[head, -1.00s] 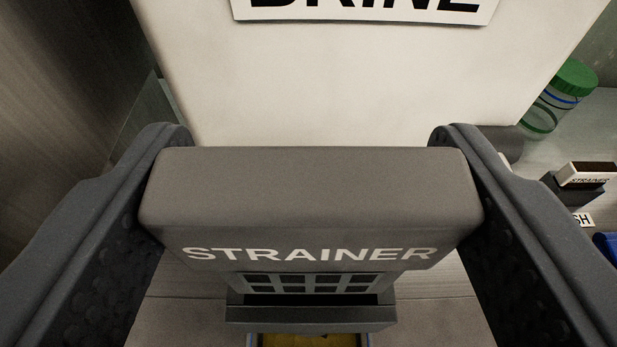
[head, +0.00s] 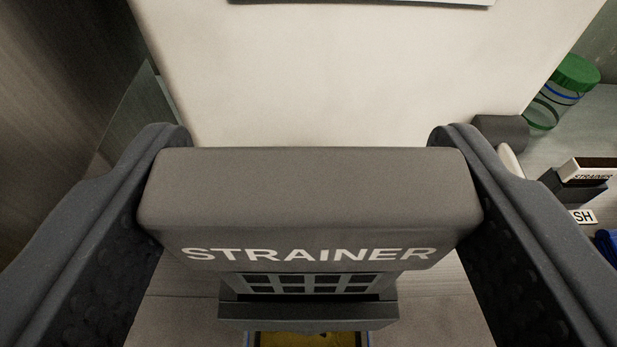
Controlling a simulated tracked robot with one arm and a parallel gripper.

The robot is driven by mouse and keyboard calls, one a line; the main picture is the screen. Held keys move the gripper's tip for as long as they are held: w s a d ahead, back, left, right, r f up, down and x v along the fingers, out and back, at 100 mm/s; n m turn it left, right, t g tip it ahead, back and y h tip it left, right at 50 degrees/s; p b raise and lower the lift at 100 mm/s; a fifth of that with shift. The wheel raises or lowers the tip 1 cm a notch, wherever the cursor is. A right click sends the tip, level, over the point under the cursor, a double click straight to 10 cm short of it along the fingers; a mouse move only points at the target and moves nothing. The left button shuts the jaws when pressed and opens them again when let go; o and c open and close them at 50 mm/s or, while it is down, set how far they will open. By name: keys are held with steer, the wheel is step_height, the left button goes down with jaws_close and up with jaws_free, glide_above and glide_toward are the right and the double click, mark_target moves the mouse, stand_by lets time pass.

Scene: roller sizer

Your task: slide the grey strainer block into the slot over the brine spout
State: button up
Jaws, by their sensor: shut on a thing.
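The grey strainer block (head: 310,200) is held in the middle of the head view, with white STRAINER lettering on its near face and a grid of openings (head: 308,284) below. My gripper (head: 310,190) is shut on the block, one finger at each end. Just below the grid is a dark grey ledge (head: 308,312), which may be the spout or slot part; I cannot tell whether the block touches it. The slot itself is hidden. A cream panel (head: 320,75) stands behind the block, with only the lower edge of its white sign (head: 370,2) showing.
A blue-rimmed container with yellow contents (head: 306,340) is below the ledge. At right are a green-lidded jar (head: 570,85), a dark block (head: 502,130), a small STRAINER-labelled box (head: 588,168) on a dark holder, and a blue item (head: 607,243). A dark wall stands at left.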

mark_target(310, 283)
steer(key=shift+f+b, duration=1.2)
steer(key=shift+f, duration=0.9)
steer(key=o, duration=1.1)
steer(key=v, duration=1.3)
steer(key=shift+s+r, duration=0.15)
steer(key=shift+s, duration=0.25)
steer(key=w+a+r+m+h+b, duration=0.1)
steer(key=a+r+h+b, duration=0.1)
steer(key=r, duration=0.8)
steer(key=w+a+r+h+b, duration=0.1)
steer(key=a+r+h+b, duration=0.2)
steer(key=r, duration=0.6)
steer(key=s+a+r+y, duration=0.1)
steer(key=s+a+r, duration=0.2)
steer(key=a+r, duration=0.2)
steer(key=s+a+r+y+b, duration=0.1)
steer(key=s+a+r, duration=0.3)
steer(key=a, duration=0.4)
steer(key=s+a+r+y+b, duration=0.1)
steer(key=s+a+r+y, duration=0.1)
steer(key=s+a+r, duration=0.2)
steer(key=shift+a+r+t, duration=0.4)
steer(key=shift+a+r, duration=0.65)
steer(key=shift+a, duration=0.35)
